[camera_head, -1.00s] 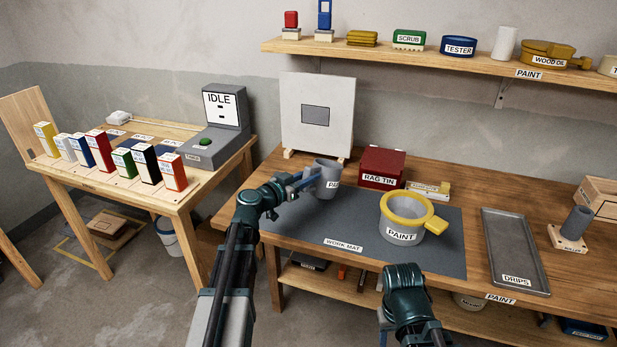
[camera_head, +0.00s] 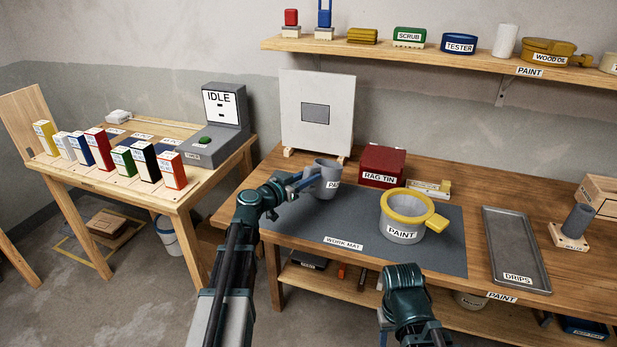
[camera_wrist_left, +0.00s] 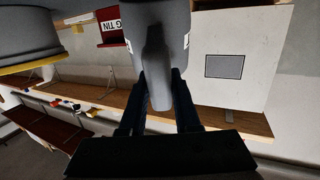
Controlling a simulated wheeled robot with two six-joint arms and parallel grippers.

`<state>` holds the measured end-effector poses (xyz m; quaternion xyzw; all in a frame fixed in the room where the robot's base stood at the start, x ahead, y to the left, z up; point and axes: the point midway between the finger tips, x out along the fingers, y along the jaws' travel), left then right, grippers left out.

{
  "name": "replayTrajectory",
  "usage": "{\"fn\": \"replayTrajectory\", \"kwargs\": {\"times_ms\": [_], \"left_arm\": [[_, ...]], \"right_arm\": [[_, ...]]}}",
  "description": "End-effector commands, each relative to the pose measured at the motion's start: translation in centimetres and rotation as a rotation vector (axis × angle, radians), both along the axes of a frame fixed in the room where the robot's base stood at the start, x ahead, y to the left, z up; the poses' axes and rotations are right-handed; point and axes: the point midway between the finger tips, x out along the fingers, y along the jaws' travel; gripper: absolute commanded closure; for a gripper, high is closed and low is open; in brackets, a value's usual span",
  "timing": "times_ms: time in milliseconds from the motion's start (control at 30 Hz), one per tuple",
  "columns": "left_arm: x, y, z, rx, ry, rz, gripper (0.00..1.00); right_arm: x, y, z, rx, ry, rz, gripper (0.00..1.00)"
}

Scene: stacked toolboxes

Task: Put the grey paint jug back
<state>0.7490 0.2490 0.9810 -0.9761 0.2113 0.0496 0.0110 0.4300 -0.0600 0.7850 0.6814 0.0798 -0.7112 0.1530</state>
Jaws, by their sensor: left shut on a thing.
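The grey paint jug (camera_head: 326,181) stands upright at the back left of the work mat (camera_head: 300,226), its label partly turned to the right. My left gripper (camera_head: 306,180) reaches it from the left and is shut on its handle. In the left wrist view the fingers (camera_wrist_left: 160,100) sit on both sides of the jug's grey handle (camera_wrist_left: 157,65). I cannot tell whether the jug's base touches the mat. My right arm shows at the bottom centre of the head view; its fingers are hidden.
A paint pot with a yellow rim (camera_head: 402,229) stands on the mat to the right. The red rag tin (camera_head: 383,163) is behind, and a white panel (camera_head: 316,130) stands at the back left. A drip tray (camera_head: 515,250) lies at right. Mat front is clear.

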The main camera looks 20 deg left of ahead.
Motion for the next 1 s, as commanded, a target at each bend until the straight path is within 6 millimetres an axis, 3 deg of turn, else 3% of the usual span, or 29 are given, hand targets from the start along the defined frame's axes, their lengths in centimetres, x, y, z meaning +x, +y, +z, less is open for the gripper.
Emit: {"fn": "replayTrajectory", "kwargs": {"times_ms": [333, 367, 533, 833, 1000], "left_arm": [[0.0, 0.0, -0.8, 0.0, 0.0, 0.0, 1.0], [0.0, 0.0, -0.7, 0.0, 0.0, 0.0, 0.66], [0.0, 0.0, -0.6, 0.0, 0.0, 0.0, 0.35], [-0.2, 0.1, -0.6, 0.0, 0.0, 0.0, 0.34], [-2.2, 0.9, -0.3, -0.001, 0.0, 0.003, 0.34]], "right_arm": [[0.0, 0.0, -0.8, 0.0, 0.0, 0.0, 0.5], [0.0, 0.0, -0.7, 0.0, 0.0, 0.0, 0.5], [0.0, 0.0, -0.6, 0.0, 0.0, 0.0, 0.5], [0.0, 0.0, -0.6, 0.0, 0.0, 0.0, 0.5], [0.0, 0.0, -0.3, 0.0, 0.0, 0.0, 0.5]]}}
